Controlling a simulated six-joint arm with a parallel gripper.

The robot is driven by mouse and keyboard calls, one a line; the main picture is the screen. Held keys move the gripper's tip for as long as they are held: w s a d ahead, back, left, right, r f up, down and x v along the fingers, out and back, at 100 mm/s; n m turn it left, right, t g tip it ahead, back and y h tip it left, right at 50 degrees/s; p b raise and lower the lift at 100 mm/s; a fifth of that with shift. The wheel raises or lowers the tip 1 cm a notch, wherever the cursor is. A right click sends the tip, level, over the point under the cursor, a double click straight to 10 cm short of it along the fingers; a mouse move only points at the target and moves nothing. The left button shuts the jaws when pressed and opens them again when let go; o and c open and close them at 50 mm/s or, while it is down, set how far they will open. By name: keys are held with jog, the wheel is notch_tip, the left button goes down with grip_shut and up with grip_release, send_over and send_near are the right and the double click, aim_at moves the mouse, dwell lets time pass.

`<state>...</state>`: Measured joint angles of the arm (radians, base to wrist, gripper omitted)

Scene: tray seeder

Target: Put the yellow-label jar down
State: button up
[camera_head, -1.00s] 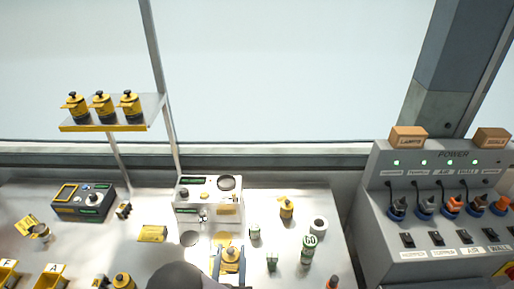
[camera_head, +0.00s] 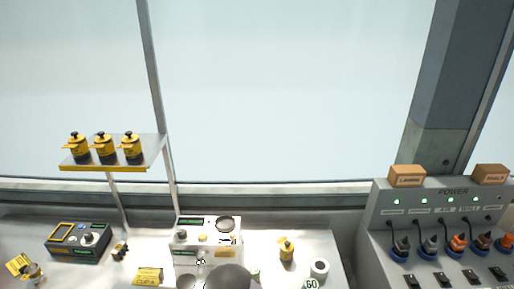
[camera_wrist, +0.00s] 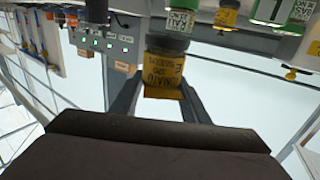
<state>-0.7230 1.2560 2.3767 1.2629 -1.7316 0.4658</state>
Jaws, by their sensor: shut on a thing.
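My gripper (camera_wrist: 158,95) is shut on the yellow-label jar (camera_wrist: 163,80) in the wrist view. The wrist picture looks inverted, and I cannot tell whether the jar touches a surface. In the head view the gripper and held jar are not visible; a dark rounded part of my arm covers the bottom middle.
Another yellow jar (camera_head: 286,250) stands on the bench beside a white roll (camera_head: 319,268). A white instrument (camera_head: 207,237) stands behind my arm. Several yellow-banded pots sit on a raised shelf (camera_head: 110,152). A power panel (camera_head: 430,215) is at right. White-green labelled jars (camera_wrist: 180,20) show in the wrist view.

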jog(key=shift+a, duration=0.1)
jog(key=w+a+f+n+t+y+b, duration=0.1)
jog(key=a+n+y, duration=0.15)
jog(key=a, duration=0.55)
jog(key=a+f+n+t+y+b, duration=0.1)
jog(key=a+f+y+b, duration=0.15)
jog(key=a, duration=0.45)
jog(key=s+a+r+n+y+p, duration=0.3)
jog(key=s+a+y+p, duration=0.1)
jog(key=s+a, duration=0.3)
jog(key=shift+s+r+y, duration=0.25)
jog(key=shift+s+y, duration=0.45)
jog(key=shift+s, duration=0.2)
jog(key=shift+f, duration=0.15)
notch_tip(320, 180, down, 9)
jog(key=b, duration=0.7)
jog(key=shift+f+b, duration=0.2)
jog(key=shift+b, duration=0.15)
jog(key=shift+d, duration=0.1)
